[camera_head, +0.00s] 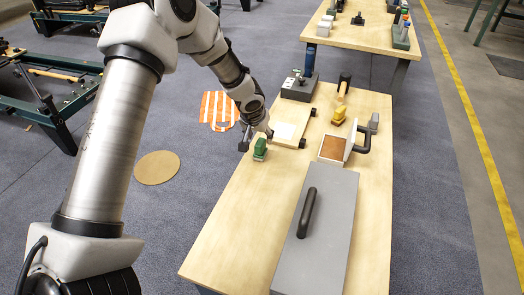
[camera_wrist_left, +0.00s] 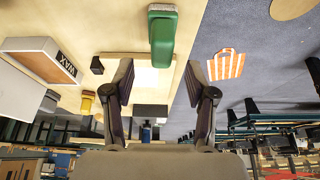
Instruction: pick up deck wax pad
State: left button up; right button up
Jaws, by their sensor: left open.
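A small green block with a rounded top (camera_head: 260,150) stands near the left edge of the table; no label shows on it, so I cannot tell whether it is the deck wax pad. It also shows in the left wrist view (camera_wrist_left: 163,38), beyond and between the fingertips. A white-sided box with a brown face (camera_head: 333,148) stands to the right; its side reads WAX in the left wrist view (camera_wrist_left: 66,62). My left gripper (camera_head: 256,138) is open and empty, close to the green block; contact is not visible. My right gripper is out of view.
A large grey case with a black handle (camera_head: 316,240) covers the near table. A yellow object (camera_head: 338,116), a pale board (camera_head: 284,131) and a dark grey box (camera_head: 299,87) stand farther back. A striped orange bag (camera_head: 218,108) lies on the floor. The table's front left is bare.

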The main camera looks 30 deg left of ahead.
aim_at(260, 141)
pick_arm(q)
jog(key=x, duration=0.5)
jog(key=shift+s, duration=0.3)
grip_shut()
jog(key=shift+r, duration=0.15)
jog(key=shift+r, duration=0.25)
notch_tip(260, 141, up, 2)
jog(key=shift+r+p, duration=0.15)
jog(key=shift+p, duration=0.4)
jog(key=s+d+b, duration=0.6)
jog(key=b, duration=0.1)
jog(key=shift+s+d+r, duration=0.1)
jog(key=shift+d+r, duration=0.15)
jog(key=shift+d, duration=0.1)
jog(key=s+d+r+b, duration=0.1)
jog(key=s+d, duration=0.3)
jog(key=s, duration=0.1)
jog(key=shift+d+r, duration=0.25)
jog(key=shift+d, duration=0.15)
